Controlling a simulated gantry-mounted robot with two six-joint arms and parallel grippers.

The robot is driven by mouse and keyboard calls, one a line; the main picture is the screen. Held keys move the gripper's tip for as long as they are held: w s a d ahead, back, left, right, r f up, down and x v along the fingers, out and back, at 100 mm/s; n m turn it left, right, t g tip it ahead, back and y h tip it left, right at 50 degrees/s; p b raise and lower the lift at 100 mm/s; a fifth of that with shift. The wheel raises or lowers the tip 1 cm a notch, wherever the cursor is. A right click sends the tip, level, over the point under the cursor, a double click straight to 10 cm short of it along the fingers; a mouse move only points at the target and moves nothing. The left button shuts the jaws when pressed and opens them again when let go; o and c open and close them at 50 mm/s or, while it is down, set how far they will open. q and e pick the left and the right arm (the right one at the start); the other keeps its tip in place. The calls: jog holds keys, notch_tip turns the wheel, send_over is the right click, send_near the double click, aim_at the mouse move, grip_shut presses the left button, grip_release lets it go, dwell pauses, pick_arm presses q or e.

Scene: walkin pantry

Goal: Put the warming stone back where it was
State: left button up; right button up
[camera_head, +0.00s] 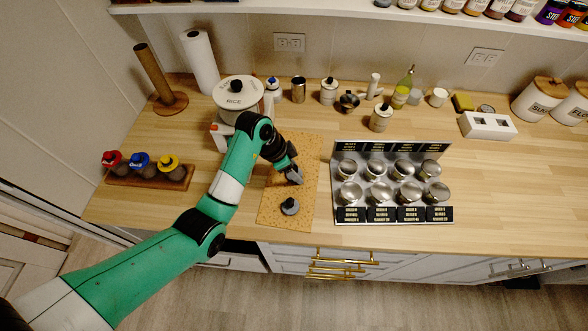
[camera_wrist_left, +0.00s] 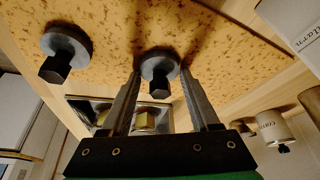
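A grey round stone with a dark knob (camera_head: 289,206) lies on the near part of the speckled tan mat (camera_head: 304,150). The left wrist view shows two such grey discs with black knobs on the mat. One (camera_wrist_left: 66,40) lies apart from the gripper at the upper left. The other (camera_wrist_left: 157,63) is between the fingertips of my left gripper (camera_wrist_left: 160,72). My right gripper is out of view.
A steel rack of lidded jars (camera_head: 392,218) stands right of the mat. A RICE canister (camera_head: 237,92) is behind the arm. A wooden holder with coloured-cap bottles (camera_head: 148,175) is at left. Cups and bottles line the back wall.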

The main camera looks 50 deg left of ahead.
pick_arm(q)
jog(key=o, duration=0.3)
jog(key=shift+r, duration=0.15)
jog(key=shift+r, duration=0.25)
jog(key=p+v, duration=0.1)
jog(key=v, duration=0.4)
jog(key=shift+a+r, duration=0.1)
jog(key=shift+r, duration=0.1)
jog(key=p+v, duration=0.6)
jog(key=shift+s+r, duration=0.1)
